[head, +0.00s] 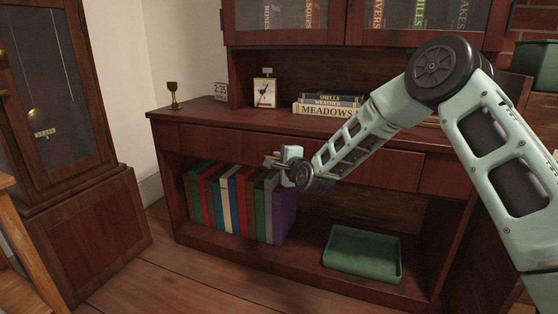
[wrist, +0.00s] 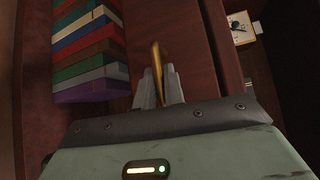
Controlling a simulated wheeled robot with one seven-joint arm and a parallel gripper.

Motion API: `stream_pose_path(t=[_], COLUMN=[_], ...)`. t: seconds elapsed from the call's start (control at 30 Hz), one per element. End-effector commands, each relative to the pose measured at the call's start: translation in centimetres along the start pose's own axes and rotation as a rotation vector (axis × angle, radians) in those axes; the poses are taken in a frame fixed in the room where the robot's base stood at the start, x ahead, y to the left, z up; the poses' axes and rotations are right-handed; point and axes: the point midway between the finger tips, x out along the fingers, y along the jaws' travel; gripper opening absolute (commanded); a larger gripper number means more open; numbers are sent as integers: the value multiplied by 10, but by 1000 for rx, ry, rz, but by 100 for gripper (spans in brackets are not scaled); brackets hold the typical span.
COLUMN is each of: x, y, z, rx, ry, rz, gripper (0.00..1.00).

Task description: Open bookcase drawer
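The bookcase's wide drawer front (head: 230,147) is dark red-brown wood under the desk-like top and looks flush with the frame. In the wrist view, the drawer front (wrist: 195,55) runs beside my fingers. A brass handle (wrist: 156,58) sticks out between the two fingertips. My gripper (head: 273,161) is at the drawer front in the head view, with the handle hidden there. In the wrist view, my gripper (wrist: 160,82) has its fingers close together on both sides of the handle and looks shut on it.
Several upright books (head: 232,200) stand on the shelf below my gripper, with a green tray (head: 362,253) to their right. A clock (head: 265,92), stacked books (head: 328,105) and a small trophy (head: 173,97) stand on top. Floor in front is clear.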

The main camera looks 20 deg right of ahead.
Motion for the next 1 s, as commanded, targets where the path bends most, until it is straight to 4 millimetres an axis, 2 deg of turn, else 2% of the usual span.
stream_pose_path(t=[0.37, 0.57, 1.0], x=[-9, -33, -101], y=[2, 9, 29], z=[9, 34, 101], rx=[0, 0, -1], ry=[-1, -4, -4], rz=[3, 4, 4], gripper=[0, 0, 0])
